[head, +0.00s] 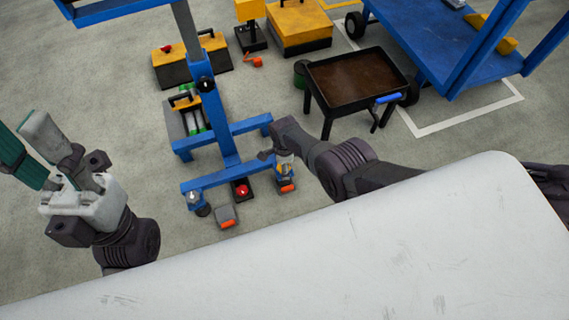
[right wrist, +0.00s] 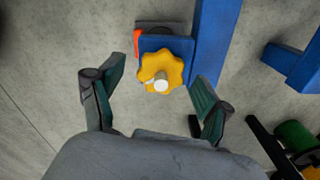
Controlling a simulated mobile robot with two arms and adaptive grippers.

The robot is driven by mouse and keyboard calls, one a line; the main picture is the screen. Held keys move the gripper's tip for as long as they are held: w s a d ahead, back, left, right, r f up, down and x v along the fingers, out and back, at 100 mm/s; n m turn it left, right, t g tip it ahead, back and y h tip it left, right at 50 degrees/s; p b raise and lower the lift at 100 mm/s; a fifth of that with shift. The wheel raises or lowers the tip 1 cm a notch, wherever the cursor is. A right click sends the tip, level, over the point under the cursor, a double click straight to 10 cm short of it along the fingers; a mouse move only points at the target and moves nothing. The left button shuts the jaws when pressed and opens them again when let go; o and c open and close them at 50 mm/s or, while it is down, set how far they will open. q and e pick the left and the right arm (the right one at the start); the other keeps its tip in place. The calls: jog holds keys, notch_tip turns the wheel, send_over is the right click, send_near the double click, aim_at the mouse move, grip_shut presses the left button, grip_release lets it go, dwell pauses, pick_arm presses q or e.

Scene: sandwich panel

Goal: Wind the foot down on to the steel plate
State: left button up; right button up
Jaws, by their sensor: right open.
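A yellow lobed knob with a pale round centre (right wrist: 160,72) tops the foot at the end of a blue base leg. In the head view this foot (head: 285,168) stands at the right front of the blue stand (head: 225,140), partly hidden by my right gripper (head: 277,160). In the right wrist view my right gripper (right wrist: 160,85) is open, fingers apart on either side of the knob, not visibly touching it. A grey piece with an orange end (head: 287,187) lies at this foot; whether it is the steel plate is unclear. My left gripper (head: 30,150) is raised at the left, open and empty.
Another foot (head: 196,203) is at the stand's left front. A red button box (head: 241,189) and a grey-orange piece (head: 226,214) lie nearby. A dark tray table (head: 358,82) and blue cart (head: 430,50) stand behind right. A white surface (head: 370,250) fills the foreground.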

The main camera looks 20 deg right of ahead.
jog(key=shift+a+r, duration=0.1)
jog(key=shift+w+r, duration=0.15)
jog(key=shift+r, duration=0.3)
notch_tip(320, 180, up, 11)
dwell(0.7)
